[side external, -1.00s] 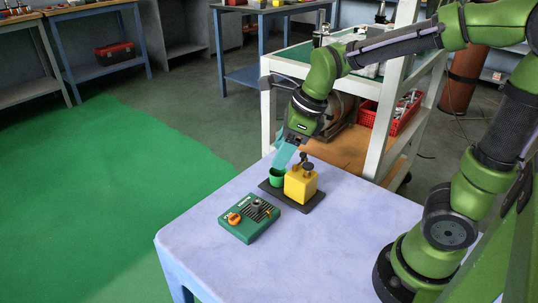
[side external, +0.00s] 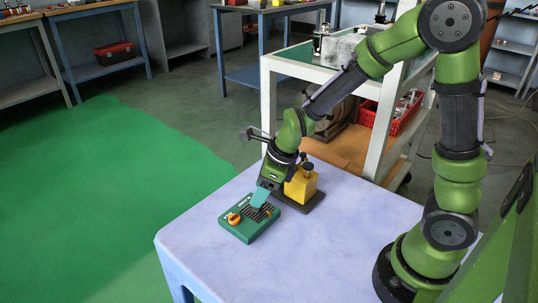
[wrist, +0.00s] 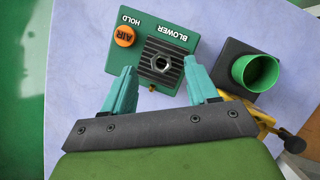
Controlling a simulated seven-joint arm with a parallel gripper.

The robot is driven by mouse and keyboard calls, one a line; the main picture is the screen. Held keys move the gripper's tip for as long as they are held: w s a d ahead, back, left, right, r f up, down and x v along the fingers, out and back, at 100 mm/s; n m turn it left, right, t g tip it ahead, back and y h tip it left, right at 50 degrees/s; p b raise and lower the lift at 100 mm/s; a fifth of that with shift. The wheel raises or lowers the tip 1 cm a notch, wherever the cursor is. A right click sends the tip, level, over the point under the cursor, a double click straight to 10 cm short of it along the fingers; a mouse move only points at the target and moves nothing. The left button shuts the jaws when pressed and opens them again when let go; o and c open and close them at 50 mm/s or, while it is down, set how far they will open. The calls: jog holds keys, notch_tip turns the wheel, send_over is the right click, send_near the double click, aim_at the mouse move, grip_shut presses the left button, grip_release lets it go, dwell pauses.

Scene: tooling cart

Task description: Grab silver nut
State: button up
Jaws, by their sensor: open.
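The silver nut (wrist: 160,64) lies on the dark slatted grille of the green blower box (wrist: 122,58) in the wrist view. My gripper (wrist: 160,68) is open and empty. Its two teal fingers point at the grille, one to each side of the nut in the picture. In the side view my gripper (side external: 261,198) is low over the blower box (side external: 240,228), and its fingers hide the nut there. I cannot tell the exact height of the fingertips above the grille.
An orange knob (wrist: 124,36) is on the box, left of the grille. A green cup (wrist: 242,74) and a yellow block (side external: 301,187) with dark knobs stand on a dark base (side external: 313,203) nearby. The lavender table top (side external: 330,240) is clear at the front.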

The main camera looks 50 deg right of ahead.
jog(key=shift+x, duration=1.9)
jog(key=shift+s, duration=0.1)
grip_shut()
